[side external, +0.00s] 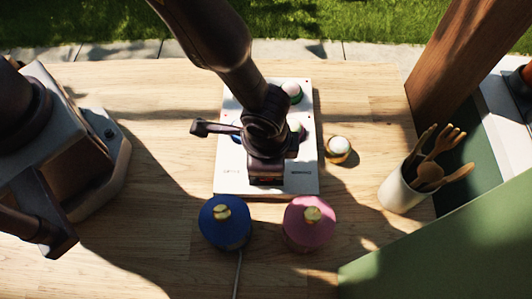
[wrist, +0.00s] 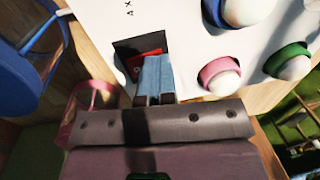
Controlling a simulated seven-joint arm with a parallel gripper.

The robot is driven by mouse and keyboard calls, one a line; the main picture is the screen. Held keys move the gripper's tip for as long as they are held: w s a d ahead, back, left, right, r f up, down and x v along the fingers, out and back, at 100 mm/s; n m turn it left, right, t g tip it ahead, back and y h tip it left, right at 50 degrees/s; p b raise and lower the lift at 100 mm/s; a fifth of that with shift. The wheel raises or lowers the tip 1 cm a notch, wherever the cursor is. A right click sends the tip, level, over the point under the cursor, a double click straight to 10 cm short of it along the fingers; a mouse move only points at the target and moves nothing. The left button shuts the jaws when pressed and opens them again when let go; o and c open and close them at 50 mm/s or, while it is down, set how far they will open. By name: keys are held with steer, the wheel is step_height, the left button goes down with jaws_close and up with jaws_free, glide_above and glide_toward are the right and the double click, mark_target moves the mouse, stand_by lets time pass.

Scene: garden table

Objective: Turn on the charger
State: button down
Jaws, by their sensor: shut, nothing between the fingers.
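The charger is a white panel (side external: 228,182) lying on the wooden table, with round white knobs in coloured rings; it also shows in the wrist view (wrist: 185,20). Near its front edge is a dark recess with a red switch (wrist: 152,53), partly hidden by my fingers. My gripper (wrist: 153,88) is shut and empty, its blue-grey fingertips at the recess and overlapping the switch. I cannot tell if they touch it or whether the switch is on. In the side view my gripper (side external: 265,175) is over the panel's front part and hides much of its middle.
A blue round canister (side external: 226,232) and a pink one (side external: 307,234) stand just in front of the panel. A small orange-brown item with a white top (side external: 338,148) is to its right. A cup of wooden utensils (side external: 398,194) stands further right. A wooden post (side external: 455,60) rises behind.

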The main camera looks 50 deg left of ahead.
steer(key=shift+s+d+r, duration=0.2)
steer(key=shift+s+d, duration=0.3)
steer(key=shift+d, duration=0.05)
step_height(320, 180, up, 14)
steer(key=w+a, duration=0.1)
stand_by(0.5)
steer(key=shift+w+a, duration=0.1)
steer(key=s+a+r+n+t, duration=0.1)
steer(key=s+a+r+n, duration=0.1)
steer(key=a+r, duration=0.3)
steer(key=s+a+r+n+t, duration=0.2)
steer(key=a+r, duration=0.4)
steer(key=a, duration=0.7)
steer(key=s+a+r+n+t+h, duration=0.1)
steer(key=s+a+r+n, duration=0.2)
steer(key=a, duration=0.6)
step_height(320, 180, up, 3)
steer(key=shift+s+a+r+n+t, duration=0.2)
steer(key=shift+n+t, duration=0.1)
steer(key=shift+n, duration=0.7)
